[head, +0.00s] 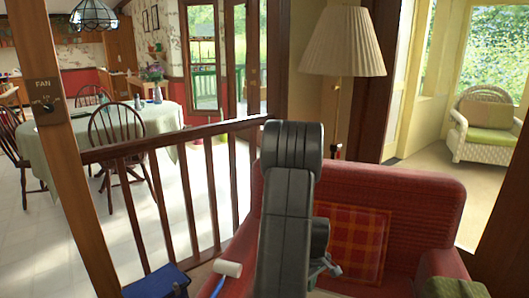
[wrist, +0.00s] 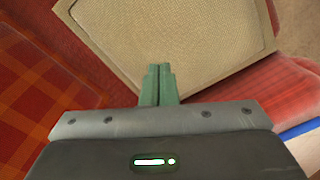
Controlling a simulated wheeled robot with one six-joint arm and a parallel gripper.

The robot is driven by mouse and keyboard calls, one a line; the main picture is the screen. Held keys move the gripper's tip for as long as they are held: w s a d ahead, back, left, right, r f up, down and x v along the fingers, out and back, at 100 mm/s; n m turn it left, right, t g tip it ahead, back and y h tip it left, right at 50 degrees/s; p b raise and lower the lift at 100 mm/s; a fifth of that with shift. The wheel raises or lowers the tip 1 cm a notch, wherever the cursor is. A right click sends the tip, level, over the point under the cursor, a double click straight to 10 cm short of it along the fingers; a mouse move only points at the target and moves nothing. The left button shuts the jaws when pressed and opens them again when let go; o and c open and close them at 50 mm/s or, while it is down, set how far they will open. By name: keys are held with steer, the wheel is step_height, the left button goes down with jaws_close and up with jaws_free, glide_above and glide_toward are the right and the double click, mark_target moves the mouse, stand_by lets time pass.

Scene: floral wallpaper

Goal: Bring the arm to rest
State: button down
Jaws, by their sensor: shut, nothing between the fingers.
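My gripper (wrist: 158,84) shows in the wrist view as two green fingers side by side, closed together and empty. A beige woven surface with a pale border lies beyond the fingertips. In the head view my grey arm stands upright in the middle foreground, in front of the red armchair (head: 430,200). I cannot make out the fingers clearly in the head view.
A plaid cushion (head: 352,240) rests on the armchair. A floor lamp (head: 343,42) stands behind it. A wooden railing (head: 190,185) runs to the left, with a dining table (head: 150,120) beyond. A blue object (head: 158,282) is at lower left.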

steer(key=shift+f, duration=0.1)
step_height(320, 180, down, 10)
steer(key=b, duration=0.6)
steer(key=shift+r, duration=0.4)
